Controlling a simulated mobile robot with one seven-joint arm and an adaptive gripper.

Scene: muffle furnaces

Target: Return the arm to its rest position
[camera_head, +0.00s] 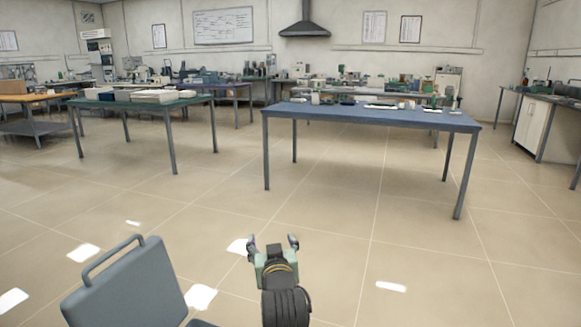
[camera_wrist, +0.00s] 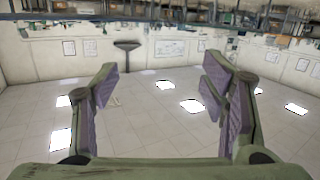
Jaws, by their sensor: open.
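My gripper (camera_head: 272,243) shows at the bottom middle of the head view, on my dark arm, above the open floor. Its two fingers are spread apart with nothing between them. In the wrist view my gripper (camera_wrist: 162,85) also shows open and empty, with purple-grey pads on green fingers. The wrist picture looks upside down, with the tables along the top edge and light patches below. My gripper touches nothing that I can see.
A blue-topped table (camera_head: 375,118) with small items stands ahead. A green-topped table (camera_head: 140,102) with trays stands at left. A grey chair (camera_head: 128,285) is close at lower left, beside my arm. A white cabinet (camera_head: 533,127) stands at right. The tiled floor (camera_head: 400,250) between is clear.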

